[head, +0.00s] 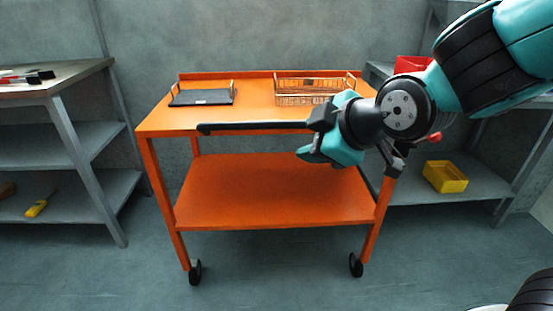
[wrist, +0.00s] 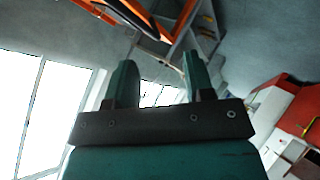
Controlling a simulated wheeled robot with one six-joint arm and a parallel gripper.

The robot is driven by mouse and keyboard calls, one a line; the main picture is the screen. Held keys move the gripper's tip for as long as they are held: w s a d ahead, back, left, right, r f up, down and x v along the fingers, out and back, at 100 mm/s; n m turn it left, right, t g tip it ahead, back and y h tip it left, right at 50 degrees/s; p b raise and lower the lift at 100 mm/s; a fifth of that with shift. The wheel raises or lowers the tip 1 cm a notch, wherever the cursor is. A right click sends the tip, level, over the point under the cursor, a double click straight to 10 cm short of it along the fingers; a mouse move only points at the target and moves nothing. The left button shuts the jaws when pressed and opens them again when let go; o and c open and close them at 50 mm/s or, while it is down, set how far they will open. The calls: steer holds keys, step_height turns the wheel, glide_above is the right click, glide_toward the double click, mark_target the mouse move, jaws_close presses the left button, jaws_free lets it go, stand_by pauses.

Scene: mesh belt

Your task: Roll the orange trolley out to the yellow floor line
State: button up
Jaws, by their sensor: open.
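The orange trolley (head: 270,190) stands upright on castors in the middle of the head view, with a top deck and a lower shelf. Its black handle bar (head: 255,126) runs along the near top edge, its right part hidden by my gripper. My gripper (head: 322,130) is open in front of the handle's right part. In the wrist view my gripper (wrist: 159,62) shows nothing between its fingers. An orange trolley part (wrist: 165,30) shows above the fingers there. Whether the fingers touch the bar I cannot tell. The yellow floor line is not in view.
A black flat item (head: 202,97) and a wire basket (head: 308,91) sit on the trolley's top. A grey bench (head: 85,80) stands left, and a grey shelf (head: 480,185) with a yellow bin (head: 445,177) right. The floor before the trolley (head: 250,285) is clear.

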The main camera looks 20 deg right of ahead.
mark_target(278, 126)
steer(key=w+d+f+n+t+b, duration=0.3)
steer(key=w+f+n+t+b, duration=0.1)
steer(key=w+f+b, duration=0.15)
steer(key=shift+n+t+h, duration=0.5)
steer(key=shift+n+t, duration=0.4)
steer(key=p+x, duration=1.5)
steer(key=x, duration=0.2)
steer(key=shift+w+a+r, duration=0.1)
steer(key=shift+w+r, duration=0.05)
steer(key=shift+c, duration=0.3)
jaws_close()
steer(key=shift+a, duration=0.15)
